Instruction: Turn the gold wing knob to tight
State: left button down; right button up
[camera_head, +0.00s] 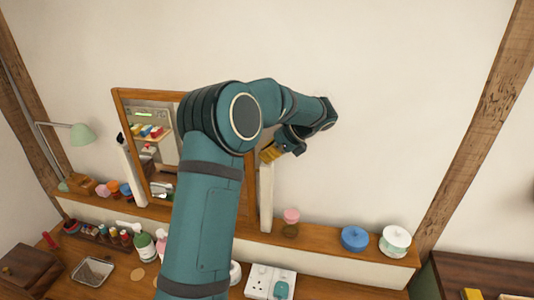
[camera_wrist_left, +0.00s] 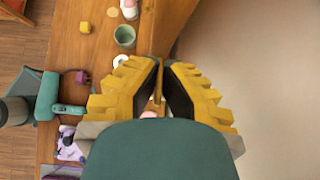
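The mirror (camera_head: 120,100) has a wooden frame and stands on the shelf between two white posts. My left gripper (camera_head: 270,152) is at the top of the right-hand post (camera_head: 266,200), and its yellow fingers hide the knob in the head view. In the left wrist view the fingers (camera_wrist_left: 162,72) are nearly together, with a thin gold piece (camera_wrist_left: 157,88) between the dark pads. It looks like the gold wing knob, seen edge-on. Its turn angle and any tight mark cannot be read. My right gripper is not in view.
The wooden shelf (camera_head: 325,248) holds a pink and brown pot (camera_head: 291,216), a blue lidded pot (camera_head: 355,239) and a white lidded jar (camera_head: 396,241). A green lamp (camera_head: 82,134) is at the left. The wall right of my arm is clear.

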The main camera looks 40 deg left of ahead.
pick_arm(q)
jog(key=shift+d+m+t+y, duration=0.1)
jog(key=shift+m+t+y, duration=0.2)
jog(key=shift+m+t, duration=0.75)
jog(key=shift+f+m+t, duration=0.1)
jog(key=shift+m+t, duration=0.55)
jog(key=shift+m, duration=0.6)
jog(key=c, duration=0.9)
grip_release()
jog(key=shift+w+f, duration=0.1)
jog(key=shift+o, duration=0.2)
jog(key=v, duration=1.2)
